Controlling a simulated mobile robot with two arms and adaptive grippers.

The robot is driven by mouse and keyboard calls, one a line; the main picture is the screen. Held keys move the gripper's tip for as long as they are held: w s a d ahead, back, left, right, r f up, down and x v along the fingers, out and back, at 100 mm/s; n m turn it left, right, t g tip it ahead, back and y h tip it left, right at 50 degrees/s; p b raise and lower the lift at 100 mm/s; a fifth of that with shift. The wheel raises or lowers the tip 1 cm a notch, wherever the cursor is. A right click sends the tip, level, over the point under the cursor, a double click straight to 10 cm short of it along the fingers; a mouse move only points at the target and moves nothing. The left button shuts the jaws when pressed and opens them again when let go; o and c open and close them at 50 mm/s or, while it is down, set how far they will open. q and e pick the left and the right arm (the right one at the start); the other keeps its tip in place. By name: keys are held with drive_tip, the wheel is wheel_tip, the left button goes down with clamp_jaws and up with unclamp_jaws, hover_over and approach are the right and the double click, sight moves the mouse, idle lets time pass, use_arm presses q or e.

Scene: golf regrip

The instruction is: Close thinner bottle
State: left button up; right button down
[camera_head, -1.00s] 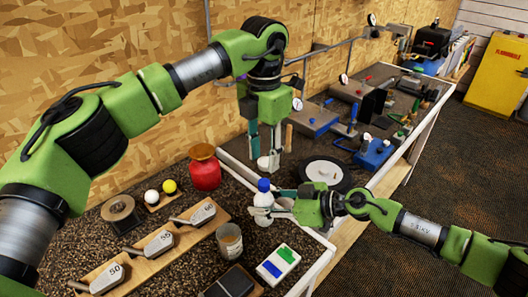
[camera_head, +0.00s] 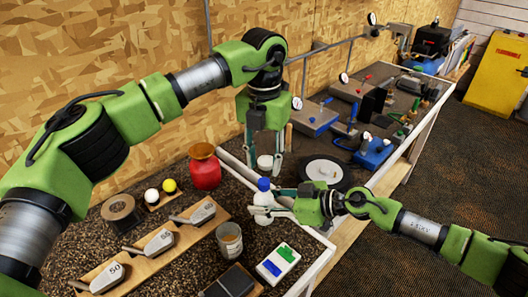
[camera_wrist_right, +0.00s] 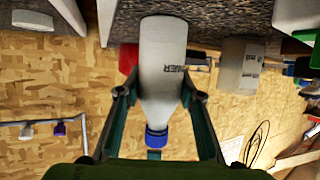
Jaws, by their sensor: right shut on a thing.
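The thinner bottle (camera_head: 262,214) is white and stands upright at the near right part of the table. Its blue cap (camera_head: 264,184) sits on top; whether it is tight I cannot tell. In the right wrist view the bottle (camera_wrist_right: 163,60) and cap (camera_wrist_right: 156,138) appear upside down. My right gripper (camera_head: 275,202) is shut on the bottle's body from the right, with one finger on each side.
A dark wheel (camera_head: 325,171) lies at right.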

sight(264, 181)
use_arm(q)
drive_tip(key=shift+f, duration=2.8)
use_arm(e)
drive_tip(key=shift+f, duration=0.1)
use_arm(q)
drive_tip(key=shift+c, duration=0.3)
clamp_jaws()
drive_tip(key=m, duration=0.3)
drive_tip(key=shift+m, duration=0.3)
drive_tip(key=m, duration=0.5)
drive_tip(key=shift+o, duration=1.2)
unclamp_jaws()
wheel_tip(264, 181, up, 12)
